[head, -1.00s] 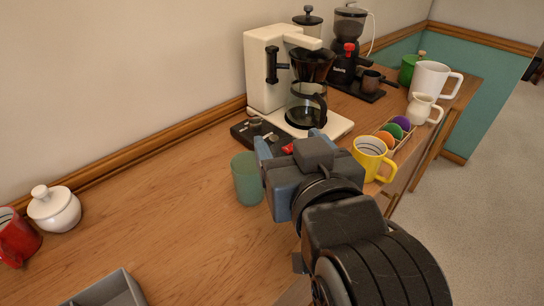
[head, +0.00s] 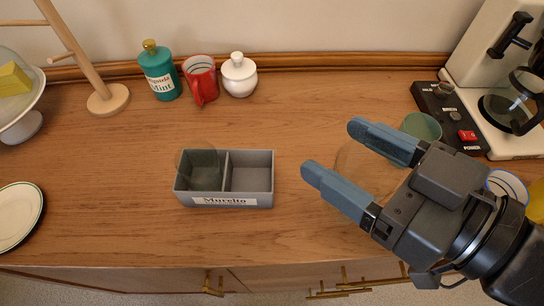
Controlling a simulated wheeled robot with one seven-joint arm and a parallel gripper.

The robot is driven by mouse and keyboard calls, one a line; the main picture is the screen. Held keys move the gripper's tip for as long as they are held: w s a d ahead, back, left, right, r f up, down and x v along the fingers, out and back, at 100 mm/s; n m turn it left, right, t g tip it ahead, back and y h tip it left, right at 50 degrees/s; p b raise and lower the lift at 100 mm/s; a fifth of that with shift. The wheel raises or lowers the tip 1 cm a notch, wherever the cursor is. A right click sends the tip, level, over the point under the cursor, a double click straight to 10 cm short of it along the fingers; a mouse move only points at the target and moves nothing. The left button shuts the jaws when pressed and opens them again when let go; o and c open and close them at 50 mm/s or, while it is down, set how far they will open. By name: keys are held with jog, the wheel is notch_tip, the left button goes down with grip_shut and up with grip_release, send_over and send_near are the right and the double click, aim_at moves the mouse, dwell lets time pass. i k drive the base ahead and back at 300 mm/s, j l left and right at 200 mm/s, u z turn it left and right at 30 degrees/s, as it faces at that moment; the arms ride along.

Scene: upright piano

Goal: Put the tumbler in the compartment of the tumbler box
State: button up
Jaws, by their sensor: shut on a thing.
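The grey tumbler box (head: 225,200) stands on the wooden top and has two compartments with a divider. Its left compartment holds a clear glass (head: 196,160), faintly visible above the rim; its right compartment looks empty. My gripper (head: 334,148) is to the right of the box, its blue fingers apart, with a clear tumbler (head: 364,164) between them. The tumbler is see-through and only its faint outline shows. Whether its base touches the wooden top I cannot tell.
A green cup (head: 422,125) stands just behind my gripper. A coffee machine (head: 491,60) and switch box (head: 448,112) are at the right. A mint canister (head: 158,75), red mug (head: 201,80) and white sugar bowl (head: 239,76) line the back. Open wood surrounds the box.

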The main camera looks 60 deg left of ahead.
aim_at(250, 186)
jog(key=i+l+u, duration=0.1)
jog(key=u, duration=0.85)
jog(key=i+l+u, duration=0.25)
jog(key=l+u, duration=0.25)
jog(key=l, duration=0.15)
jog(key=l+u, duration=0.25)
jog(key=l, duration=0.15)
jog(key=i+l, duration=0.1)
jog(key=l, duration=0.35)
jog(key=i+l, duration=0.1)
jog(key=l, duration=0.4)
